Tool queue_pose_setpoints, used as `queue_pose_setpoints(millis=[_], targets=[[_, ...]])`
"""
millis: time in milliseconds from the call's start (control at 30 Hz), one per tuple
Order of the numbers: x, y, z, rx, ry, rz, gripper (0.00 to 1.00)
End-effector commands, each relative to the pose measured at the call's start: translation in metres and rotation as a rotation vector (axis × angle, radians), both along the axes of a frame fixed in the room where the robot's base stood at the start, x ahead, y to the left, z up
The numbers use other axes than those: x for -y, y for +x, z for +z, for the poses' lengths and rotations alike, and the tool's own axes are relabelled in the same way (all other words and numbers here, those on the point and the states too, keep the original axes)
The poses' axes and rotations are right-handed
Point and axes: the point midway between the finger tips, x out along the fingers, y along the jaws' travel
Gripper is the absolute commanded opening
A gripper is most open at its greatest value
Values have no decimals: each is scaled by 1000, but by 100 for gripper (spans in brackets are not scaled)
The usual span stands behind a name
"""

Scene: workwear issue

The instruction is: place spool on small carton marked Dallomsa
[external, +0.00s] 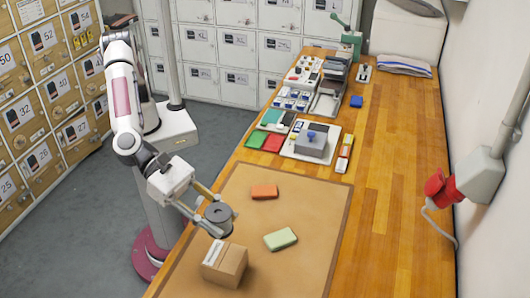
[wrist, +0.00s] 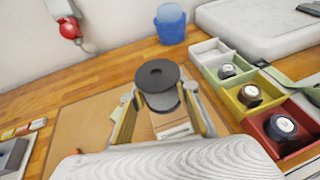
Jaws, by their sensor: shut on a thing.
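A dark grey spool (external: 219,211) is held in my gripper (external: 213,217), which is shut on it. A small brown carton (external: 226,264) stands on the brown mat below and slightly to the right of the spool in the external view. It has a pale label on top whose text I cannot read. Part of the carton (wrist: 172,130) shows below the spool in the wrist view. The spool appears apart from the carton, above it.
An orange block (external: 264,192) and a pale green block (external: 280,239) lie on the mat (external: 318,205). A grey device (external: 311,144) and several small trays stand farther back. The wrist view shows a blue bucket (wrist: 170,24) and green, yellow and red bins (wrist: 282,132).

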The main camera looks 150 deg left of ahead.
Motion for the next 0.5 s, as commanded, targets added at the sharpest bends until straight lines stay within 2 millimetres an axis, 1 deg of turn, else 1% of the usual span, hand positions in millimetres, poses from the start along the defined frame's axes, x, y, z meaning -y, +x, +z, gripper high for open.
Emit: queue_pose_setpoints(millis=[167, 400, 500], targets=[[0, 0, -18, -4, 2, -1, 8], [0, 0, -49, -3, 1, 0, 8], [0, 0, -57, -2, 1, 1, 8]])
